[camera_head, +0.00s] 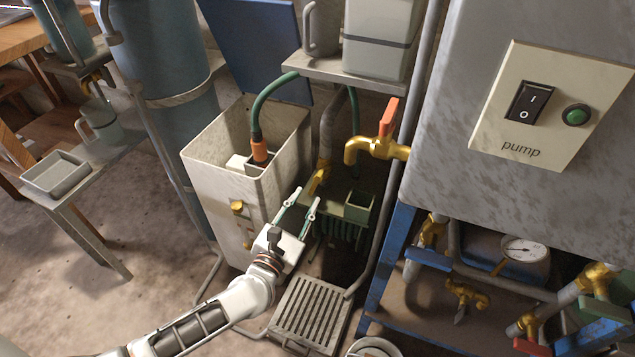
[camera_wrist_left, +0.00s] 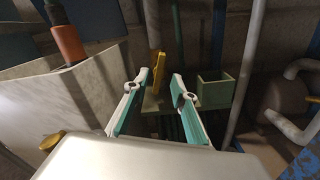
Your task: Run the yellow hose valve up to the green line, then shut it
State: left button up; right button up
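A yellow lever (camera_head: 319,180), which looks like the hose valve's handle, stands on a pipe between the pale tank (camera_head: 192,160) and a small green box (camera_head: 358,208). In the left wrist view the yellow lever (camera_wrist_left: 157,72) shows upright, beyond and between the fingertips. My left gripper (camera_head: 305,201) is open and empty, just short of the lever; its teal-padded fingers also show in the left wrist view (camera_wrist_left: 161,88). A green hose (camera_head: 268,92) with an orange end (camera_head: 259,150) runs into the tank. I cannot make out a green line. My right gripper is out of view.
A brass tap (camera_head: 378,147) with a red-orange lever sticks out above right of my gripper. A grey pump cabinet (camera_head: 440,165) and blue frame (camera_head: 385,262) fill the right. A slatted grate (camera_head: 312,312) lies below. A shelf (camera_head: 350,76) crosses above.

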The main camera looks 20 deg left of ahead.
aim_at(315, 182)
pick_arm(q)
jog(key=w+b, duration=0.1)
jog(key=w, duration=0.5)
jog(key=shift+d+f, duration=0.1)
jog(key=shift+d, duration=0.05)
jog(key=shift+w, duration=0.9)
grip_shut()
